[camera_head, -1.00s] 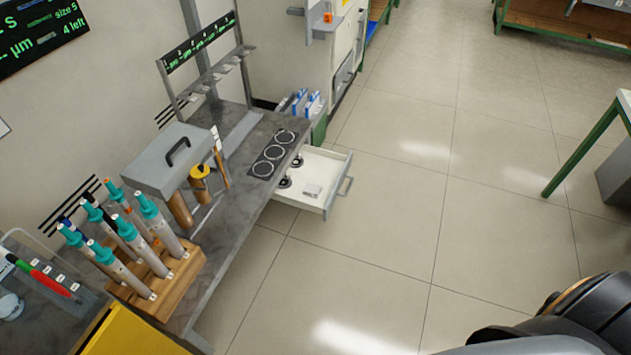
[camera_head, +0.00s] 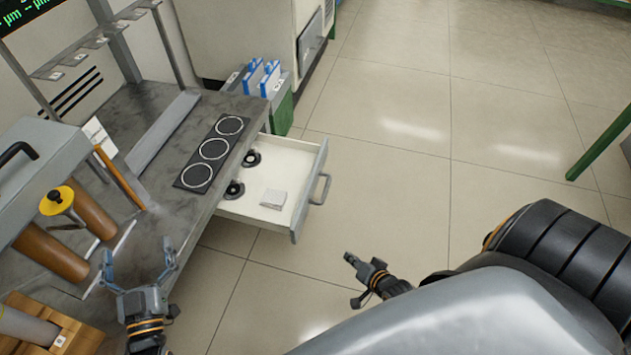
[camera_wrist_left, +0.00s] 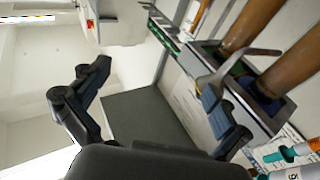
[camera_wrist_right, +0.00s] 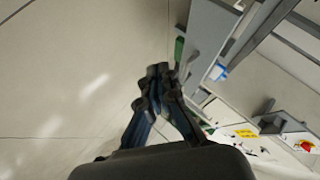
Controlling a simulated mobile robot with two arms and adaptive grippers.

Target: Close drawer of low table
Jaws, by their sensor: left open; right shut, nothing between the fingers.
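The drawer (camera_head: 268,222) of the low table (camera_head: 186,208) stands pulled out to the right, past the table's edge. Inside it lie two dark round pieces and a small pale block (camera_head: 273,199). Its grey handle (camera_head: 320,189) is on the right front panel. My left gripper (camera_head: 139,256) is open and empty over the near part of the table, left of the drawer; its spread fingers show in the left wrist view (camera_wrist_left: 155,105). My right gripper (camera_head: 350,262) is shut and empty, apart from the drawer, below and right of its handle; its closed fingers show in the right wrist view (camera_wrist_right: 158,75).
On the table are a black plate with three rings (camera_head: 212,149), a grey case (camera_head: 35,165), brown cylinders (camera_head: 50,252) and a rack. A green bin with blue-and-white items (camera_head: 262,80) stands behind the drawer. The floor (camera_head: 400,170) right of the drawer is clear.

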